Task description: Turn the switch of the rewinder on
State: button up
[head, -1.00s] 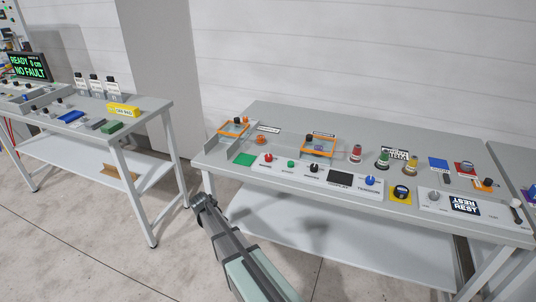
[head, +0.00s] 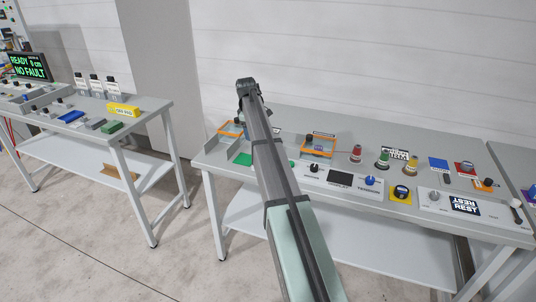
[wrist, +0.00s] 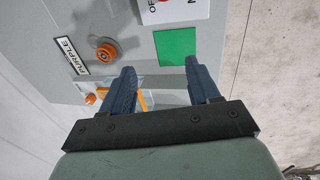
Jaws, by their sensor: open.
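My gripper (wrist: 160,68) is open and empty, with its two dark blue fingers apart above the grey bench. In the head view my gripper (head: 246,88) is raised over the left end of that bench, seen from behind. At the top of the wrist view is part of a white panel (wrist: 172,12) with cut-off letters, seemingly "OF" and "N". In the head view the white control panel (head: 338,178) carries several knobs or buttons, a dark display and a blue knob (head: 370,181); my arm hides its left part. No readable label marks the rewinder or its switch.
A green square (wrist: 176,46) and an orange round knob (wrist: 106,53) by a "PURPLE" label (wrist: 70,50) lie near my fingers. An orange frame (head: 319,146), coloured posts (head: 356,153) and a panel with a black-handled lever (head: 516,206) stand farther right. Another bench (head: 160,104) is left.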

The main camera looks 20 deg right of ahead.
jog(key=s+d+r+g+y, duration=0.2)
jog(key=s+d+r, duration=0.15)
jog(key=d, duration=0.25)
jog(key=f, duration=1.4)
jog(key=shift+s+a+f, duration=0.1)
jog(key=shift+s+a, duration=0.15)
jog(key=shift+s, duration=0.1)
jog(key=c, duration=1)
